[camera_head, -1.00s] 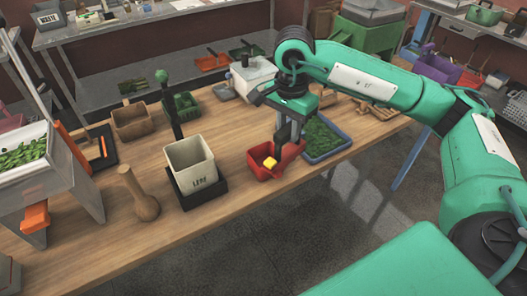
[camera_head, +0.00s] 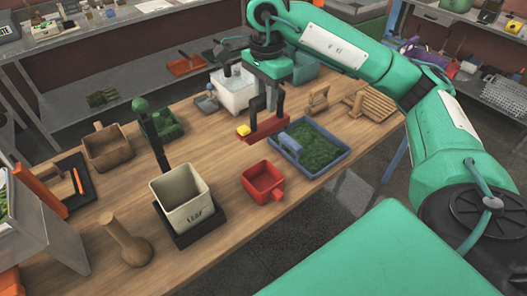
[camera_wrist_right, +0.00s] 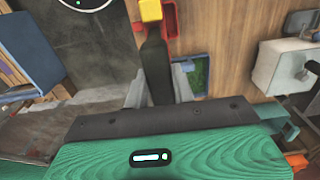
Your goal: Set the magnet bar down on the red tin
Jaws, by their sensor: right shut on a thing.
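The magnet bar (camera_head: 266,129) is a red bar with a yellow end and a dark upright handle. My right gripper (camera_head: 267,97) is shut on its handle and holds it in the air, roughly level. The red tin (camera_head: 262,184) is a small open box with a stub handle on its near right side. It stands on the wooden table near the front edge. In the head view the bar shows above the tin and apart from it. In the right wrist view the dark handle (camera_wrist_right: 156,65) and yellow end (camera_wrist_right: 150,11) show between the fingers. My left gripper is out of view.
A blue tray (camera_head: 340,158) with green leaf stands right of the tin. A cream bin (camera_head: 182,204) marked LEAF sits in a black stand to its left. A white device (camera_head: 232,97) stands behind. Bare table lies between bin and tin.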

